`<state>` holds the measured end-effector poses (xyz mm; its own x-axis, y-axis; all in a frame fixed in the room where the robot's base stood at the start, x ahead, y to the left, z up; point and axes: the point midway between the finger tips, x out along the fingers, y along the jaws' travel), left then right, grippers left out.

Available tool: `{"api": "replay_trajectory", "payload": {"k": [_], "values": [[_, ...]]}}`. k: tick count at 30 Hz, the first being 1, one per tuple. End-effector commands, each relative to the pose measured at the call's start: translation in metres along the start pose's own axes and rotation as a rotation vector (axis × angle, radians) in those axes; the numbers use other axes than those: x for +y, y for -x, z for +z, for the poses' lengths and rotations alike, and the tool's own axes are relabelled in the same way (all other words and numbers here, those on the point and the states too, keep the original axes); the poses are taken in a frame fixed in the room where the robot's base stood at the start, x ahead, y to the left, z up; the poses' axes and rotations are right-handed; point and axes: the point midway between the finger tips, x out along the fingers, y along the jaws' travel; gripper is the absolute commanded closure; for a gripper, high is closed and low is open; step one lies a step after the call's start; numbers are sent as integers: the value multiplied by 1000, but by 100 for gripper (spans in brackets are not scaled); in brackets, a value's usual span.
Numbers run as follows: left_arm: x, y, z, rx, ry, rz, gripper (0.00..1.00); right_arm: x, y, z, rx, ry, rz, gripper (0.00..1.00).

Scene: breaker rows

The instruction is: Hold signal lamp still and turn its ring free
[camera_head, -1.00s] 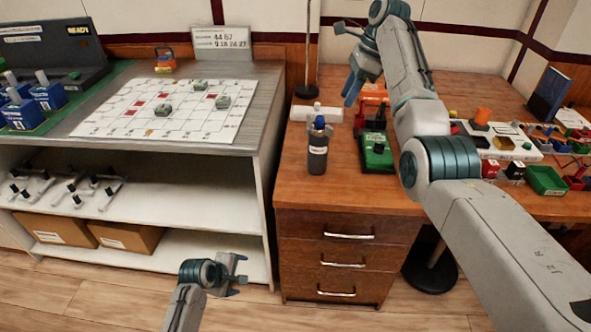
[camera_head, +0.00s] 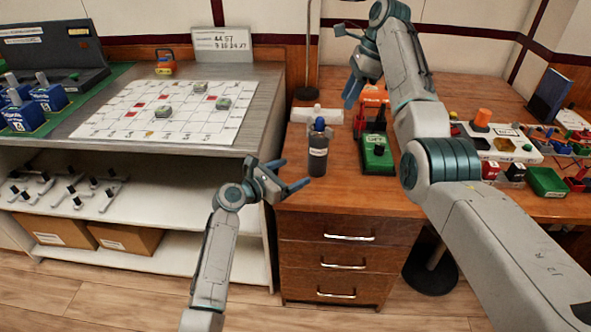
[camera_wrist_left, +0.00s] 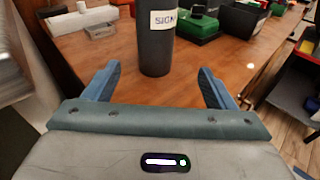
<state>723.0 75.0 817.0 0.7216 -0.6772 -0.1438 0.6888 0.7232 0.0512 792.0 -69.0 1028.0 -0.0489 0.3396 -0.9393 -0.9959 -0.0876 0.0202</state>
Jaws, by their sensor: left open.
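The signal lamp (camera_head: 318,155) is a dark upright cylinder with a white label and a blue top. It stands near the front left edge of the wooden desk. In the left wrist view its dark body (camera_wrist_left: 157,50) stands upright just beyond the fingertips; its top is cut off there. My left gripper (camera_head: 296,172) is open and empty, just left of the lamp, with its fingers pointing at it and apart from it. My right gripper (camera_head: 346,65) hangs over the back of the desk, away from the lamp; its jaw opening is unclear. The ring cannot be made out clearly.
A green block device (camera_head: 377,153) stands right of the lamp, and a white block (camera_head: 316,115) lies behind it. A pole base (camera_head: 307,93) is further back. The grey-edged shelf unit (camera_head: 262,110) stands left of the desk. Desk surface in front of the lamp is bare.

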Motion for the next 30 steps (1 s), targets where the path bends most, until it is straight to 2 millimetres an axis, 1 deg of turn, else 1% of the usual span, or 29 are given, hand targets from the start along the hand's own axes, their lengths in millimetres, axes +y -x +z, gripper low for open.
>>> {"api": "replay_trajectory", "payload": {"k": [1, 3, 7, 11, 14, 18, 24, 30], "values": [[-2, -7, 1, -41, 18, 17, 21, 0, 0, 0, 0, 0, 0, 64], [-2, -14, 3, -88, 35, 42, 21, 0, 0, 0, 0, 0, 0, 64], [0, -21, 4, -134, 55, 76, 21, 0, 0, 0, 0, 0, 0, 64], [1, -31, 7, -145, 60, 85, 21, 0, 0, 0, 0, 0, 0, 64], [2, -44, 9, -145, 60, 84, 21, 0, 0, 0, 0, 0, 0, 64], [4, -70, 13, -145, 61, 83, 21, 0, 0, 0, 0, 0, 0, 64], [7, -104, 17, -142, 58, 82, 21, 0, 0, 0, 0, 0, 0, 64], [9, -123, 19, -142, 58, 83, 21, 0, 0, 0, 0, 0, 0, 64]]}}
